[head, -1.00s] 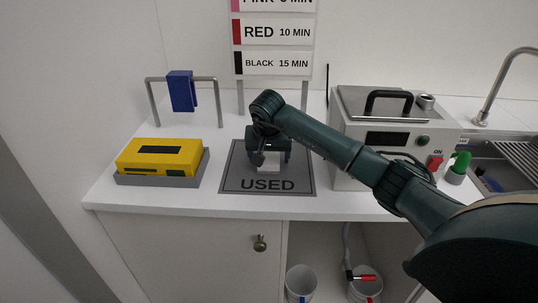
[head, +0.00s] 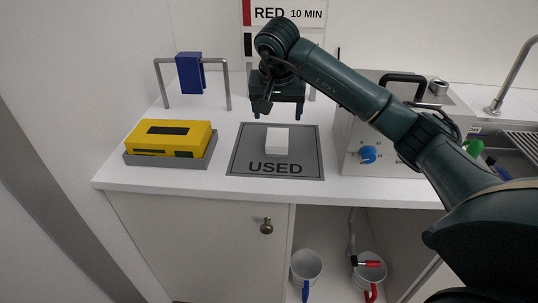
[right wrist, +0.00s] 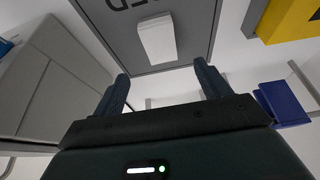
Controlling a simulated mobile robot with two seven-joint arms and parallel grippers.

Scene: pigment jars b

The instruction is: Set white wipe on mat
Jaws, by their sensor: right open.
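The white wipe (head: 277,141) is a small white block lying on the grey mat (head: 248,160) marked "USED", above the printed word. The wipe also shows in the right wrist view (right wrist: 157,40), on the mat (right wrist: 195,30). My right gripper (head: 279,116) is open and empty, raised above the far part of the mat and apart from the wipe. Its two fingers stand wide in the right wrist view (right wrist: 165,80). My left gripper is not in view.
A yellow box (head: 168,138) sits in a grey tray (head: 130,160) at the left. A blue cloth (head: 189,72) hangs on a metal rail behind it. A grey machine with a blue knob (head: 367,154) stands right of the mat. Buckets (head: 306,265) stand below the counter.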

